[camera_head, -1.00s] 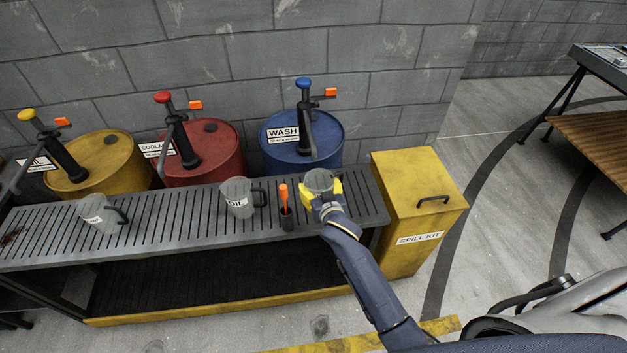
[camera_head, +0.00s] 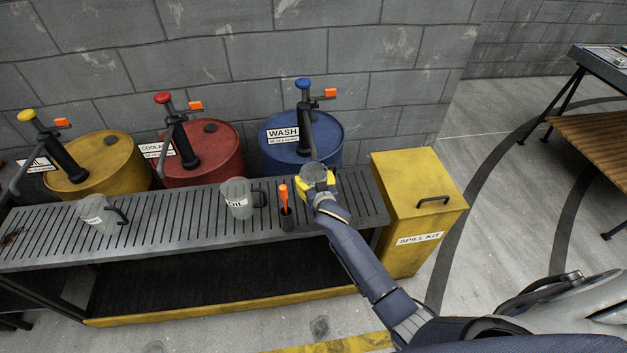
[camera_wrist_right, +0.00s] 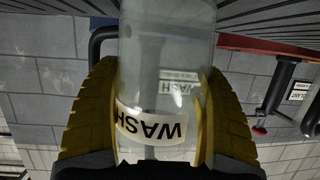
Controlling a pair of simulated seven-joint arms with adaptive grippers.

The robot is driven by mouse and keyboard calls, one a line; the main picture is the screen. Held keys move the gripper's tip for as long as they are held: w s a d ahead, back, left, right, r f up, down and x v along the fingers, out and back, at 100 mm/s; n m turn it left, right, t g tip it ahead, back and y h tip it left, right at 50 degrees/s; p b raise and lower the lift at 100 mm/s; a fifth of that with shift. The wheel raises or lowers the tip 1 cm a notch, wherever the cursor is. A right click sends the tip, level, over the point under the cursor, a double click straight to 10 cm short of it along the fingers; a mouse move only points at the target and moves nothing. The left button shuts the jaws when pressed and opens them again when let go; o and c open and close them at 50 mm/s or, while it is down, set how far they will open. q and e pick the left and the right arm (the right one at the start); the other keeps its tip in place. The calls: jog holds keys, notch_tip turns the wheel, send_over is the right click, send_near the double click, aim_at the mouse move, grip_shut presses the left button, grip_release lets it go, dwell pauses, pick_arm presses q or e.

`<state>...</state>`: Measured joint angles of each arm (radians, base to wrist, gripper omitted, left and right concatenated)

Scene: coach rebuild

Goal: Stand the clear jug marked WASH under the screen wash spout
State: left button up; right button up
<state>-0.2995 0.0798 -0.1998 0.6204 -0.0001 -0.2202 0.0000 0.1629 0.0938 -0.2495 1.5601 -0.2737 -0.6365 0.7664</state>
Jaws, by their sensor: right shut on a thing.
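The clear jug marked WASH (camera_wrist_right: 180,60) fills the middle of the right wrist view, its label between my fingers. My right gripper (camera_wrist_right: 158,115) is shut on it, one yellow finger on each side. In the head view the right gripper (camera_head: 317,185) is at the right part of the slatted bench, and the jug (camera_head: 316,171) is mostly hidden by it. The jug is just below the spout of the blue screen wash drum (camera_head: 285,155); I cannot tell whether it touches the slats. The blue-topped pump (camera_head: 306,125) stands behind it. My left gripper is not in view.
The slatted bench (camera_head: 160,215) also holds the OIL jug (camera_head: 237,198), another clear jug (camera_head: 97,215) and an orange-handled tool in a dark cup (camera_head: 286,212). Red (camera_head: 205,160) and yellow (camera_head: 100,165) drums stand behind. A yellow spill kit box (camera_head: 415,205) stands right.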

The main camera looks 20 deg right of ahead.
jog(key=shift+f, duration=0.1)
jog(key=o, duration=1.3)
jog(key=shift+r, duration=0.2)
jog(key=shift+s, duration=0.35)
jog(key=v, duration=1.1)
jog(key=shift+s+r, duration=0.1)
